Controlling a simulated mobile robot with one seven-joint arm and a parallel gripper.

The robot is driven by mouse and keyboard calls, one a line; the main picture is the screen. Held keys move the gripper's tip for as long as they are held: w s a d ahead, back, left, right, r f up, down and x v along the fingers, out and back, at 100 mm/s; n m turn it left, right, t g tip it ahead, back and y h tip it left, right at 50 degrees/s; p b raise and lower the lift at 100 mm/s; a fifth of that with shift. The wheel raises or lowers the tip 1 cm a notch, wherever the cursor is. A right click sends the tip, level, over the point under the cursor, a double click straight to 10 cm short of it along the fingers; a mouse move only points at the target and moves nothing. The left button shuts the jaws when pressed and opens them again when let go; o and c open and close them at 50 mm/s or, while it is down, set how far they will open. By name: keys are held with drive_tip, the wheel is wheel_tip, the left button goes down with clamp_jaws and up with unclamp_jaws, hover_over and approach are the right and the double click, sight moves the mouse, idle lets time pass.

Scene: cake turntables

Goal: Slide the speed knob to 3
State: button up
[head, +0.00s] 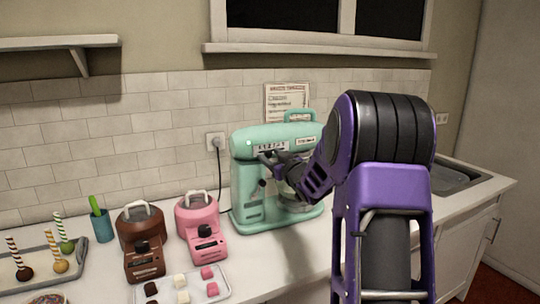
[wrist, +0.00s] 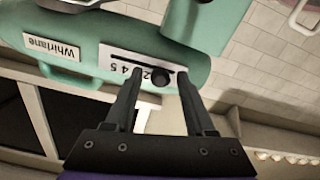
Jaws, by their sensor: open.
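A mint-green stand mixer (head: 270,205) stands on the counter against the tiled wall. Its white speed panel (wrist: 118,58) has a dark slot and a row of numerals, inverted in the wrist view. The round black speed knob (wrist: 160,79) is towards the right end of the slot in that view, beside the 2. My gripper (wrist: 157,74) is open, with one finger on each side of the knob. I cannot tell whether either finger touches it. The left finger covers part of the numerals. In the head view my gripper (head: 272,166) is at the mixer's head.
A pink appliance (head: 205,243) and a brown one (head: 144,262) stand left of the mixer. A tray of small sweets (head: 182,287) lies in front of them. A teal cup (head: 102,226) and a cake-pop tray (head: 37,274) are farther left. A sink (head: 455,178) is at right.

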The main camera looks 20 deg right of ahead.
drive_tip(key=shift+w, duration=0.4)
clamp_jaws()
idle(1.2)
